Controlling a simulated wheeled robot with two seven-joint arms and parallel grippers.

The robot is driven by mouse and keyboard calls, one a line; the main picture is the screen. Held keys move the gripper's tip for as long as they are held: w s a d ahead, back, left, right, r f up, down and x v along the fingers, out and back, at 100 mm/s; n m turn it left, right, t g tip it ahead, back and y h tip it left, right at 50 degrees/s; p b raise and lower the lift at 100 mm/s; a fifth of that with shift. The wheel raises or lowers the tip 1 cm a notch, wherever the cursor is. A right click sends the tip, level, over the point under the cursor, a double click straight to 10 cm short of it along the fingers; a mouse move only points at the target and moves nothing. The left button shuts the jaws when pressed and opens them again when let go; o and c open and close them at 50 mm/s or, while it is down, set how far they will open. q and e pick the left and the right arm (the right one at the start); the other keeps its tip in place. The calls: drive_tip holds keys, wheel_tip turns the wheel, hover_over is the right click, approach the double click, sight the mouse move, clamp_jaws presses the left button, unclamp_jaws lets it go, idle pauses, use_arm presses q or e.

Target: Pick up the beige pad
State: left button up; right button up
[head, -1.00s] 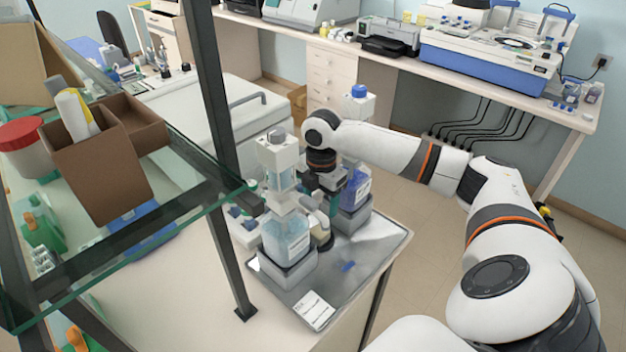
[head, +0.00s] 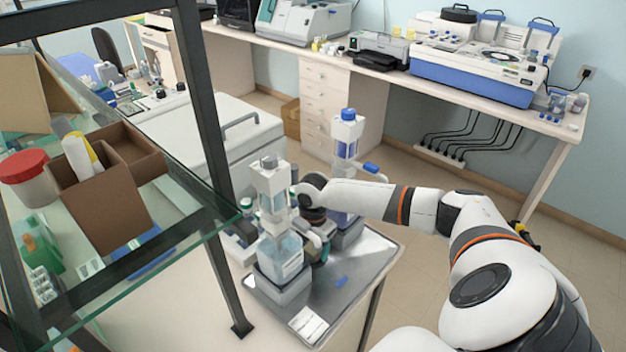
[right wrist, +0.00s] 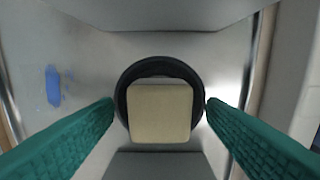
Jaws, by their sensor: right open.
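The beige pad (right wrist: 160,113) shows in the right wrist view as a pale block with rounded corners. It sits in or on a round black holder (right wrist: 123,98), on the metal tray. My right gripper (right wrist: 160,103) is open, with one green finger on each side of the pad. Gaps show between the fingers and the pad. In the head view my right gripper is largely hidden behind the clear dispenser bottle (head: 280,255), and the pad cannot be made out. My left gripper is not in view.
The metal tray (head: 352,268) stands at the bench corner. The clear bottle is in front of my wrist, and a second blue-capped dispenser (head: 346,150) stands behind it. A blue patch (right wrist: 53,86) lies on the tray. A glass shelf (head: 190,225) with a dark post is at left.

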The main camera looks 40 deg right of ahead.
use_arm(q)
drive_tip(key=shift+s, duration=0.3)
use_arm(e)
drive_tip(key=c, duration=1.1)
drive_tip(key=shift+r, duration=0.1)
drive_tip(key=shift+c, duration=0.2)
